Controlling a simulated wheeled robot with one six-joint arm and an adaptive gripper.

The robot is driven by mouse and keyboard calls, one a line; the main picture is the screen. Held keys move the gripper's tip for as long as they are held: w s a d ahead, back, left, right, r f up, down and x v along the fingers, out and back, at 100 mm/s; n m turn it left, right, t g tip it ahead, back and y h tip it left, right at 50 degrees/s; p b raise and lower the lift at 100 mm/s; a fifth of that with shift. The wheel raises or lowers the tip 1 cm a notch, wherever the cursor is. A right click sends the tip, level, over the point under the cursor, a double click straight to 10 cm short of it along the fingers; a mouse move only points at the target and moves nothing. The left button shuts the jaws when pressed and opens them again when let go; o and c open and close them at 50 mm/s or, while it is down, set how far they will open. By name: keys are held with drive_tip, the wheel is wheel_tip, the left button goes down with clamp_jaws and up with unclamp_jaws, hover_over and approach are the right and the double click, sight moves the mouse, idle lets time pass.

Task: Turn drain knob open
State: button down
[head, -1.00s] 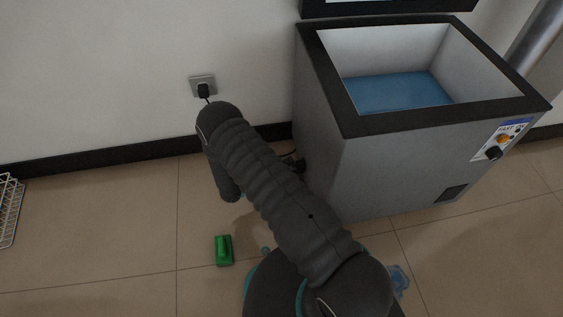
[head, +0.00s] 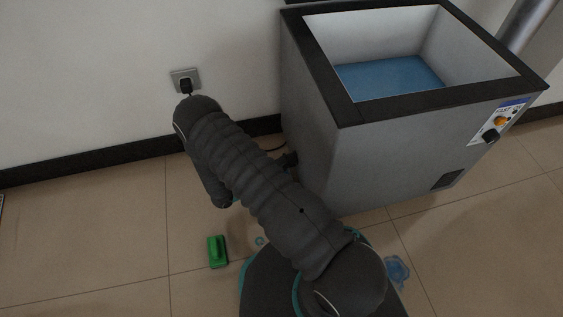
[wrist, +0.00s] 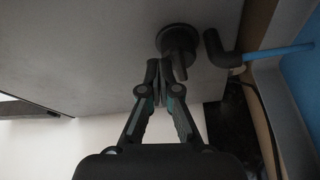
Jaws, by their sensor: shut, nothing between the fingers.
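In the wrist view, a dark round drain knob (wrist: 177,40) with a short lever sticks out from the grey wall of the tank. My gripper (wrist: 158,68) is shut and empty, with its fingertips close to the knob, just left of the lever. I cannot tell whether they touch. In the head view, the grey tank (head: 400,160) holds blue liquid and stands against the wall.
A dark elbow pipe (wrist: 222,50) with a blue tube is right of the knob. A wall socket (head: 186,82) with a plug is at the left. A green brush (head: 217,251) and a blue item (head: 397,270) lie on the floor. The tank's front has a control panel (head: 497,121).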

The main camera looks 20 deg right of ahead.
drive_tip(key=shift+s+d+f+m+g+h, duration=0.2)
drive_tip(key=shift+m+g+h, duration=0.1)
drive_tip(key=shift+m, duration=0.5)
drive_tip(key=shift+s+d+f, duration=0.15)
drive_tip(key=shift+d+f, duration=0.05)
wheel_tip(320, 180, up, 5)
drive_tip(key=p, duration=0.3)
drive_tip(key=w+a+f+b, duration=0.1)
drive_tip(key=a+f, duration=0.2)
drive_tip(key=a, duration=0.6)
drive_tip(key=shift+w+a+f, duration=0.15)
drive_tip(key=shift+a+f, duration=0.15)
drive_tip(key=shift+a, duration=0.1)
